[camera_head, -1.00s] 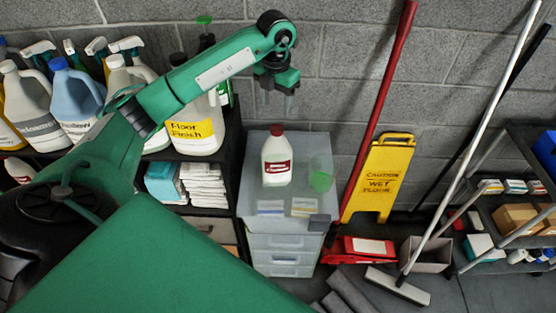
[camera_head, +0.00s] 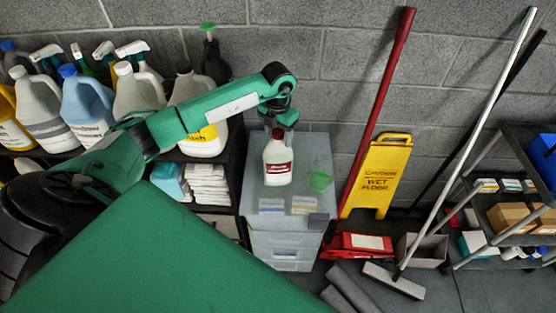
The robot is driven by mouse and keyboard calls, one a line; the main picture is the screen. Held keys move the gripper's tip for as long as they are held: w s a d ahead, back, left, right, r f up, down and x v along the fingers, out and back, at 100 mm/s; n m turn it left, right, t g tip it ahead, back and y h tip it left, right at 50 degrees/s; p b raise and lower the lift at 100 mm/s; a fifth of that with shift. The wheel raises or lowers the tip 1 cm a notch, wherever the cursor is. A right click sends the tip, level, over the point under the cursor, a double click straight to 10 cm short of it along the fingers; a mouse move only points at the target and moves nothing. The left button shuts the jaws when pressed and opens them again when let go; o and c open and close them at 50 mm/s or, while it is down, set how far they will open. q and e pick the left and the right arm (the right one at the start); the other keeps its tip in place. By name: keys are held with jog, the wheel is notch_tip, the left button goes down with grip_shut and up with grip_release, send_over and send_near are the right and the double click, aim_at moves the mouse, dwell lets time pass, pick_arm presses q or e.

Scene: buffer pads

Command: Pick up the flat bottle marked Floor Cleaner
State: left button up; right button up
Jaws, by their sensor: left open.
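A white bottle (camera_head: 278,163) with a red cap and a red-and-white label stands upright on top of the grey drawer unit (camera_head: 255,185). Its label is too small to read. My left arm reaches in from the left. Its gripper (camera_head: 279,131) points down, open, at the bottle's red cap, with the fingers around or just in front of the cap; I cannot tell whether they touch it. The gripper partly hides the bottle's top. My right gripper is not in view.
A small green item (camera_head: 320,181) stands right of the bottle. Two small labelled packs lie in front. Large jugs (camera_head: 85,105) fill the black shelf at left. A red pole (camera_head: 380,110) and a yellow wet-floor sign (camera_head: 376,178) stand to the right.

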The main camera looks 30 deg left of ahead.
pick_arm(q)
grip_shut()
jog(key=shift+r, duration=0.1)
dwell(0.4)
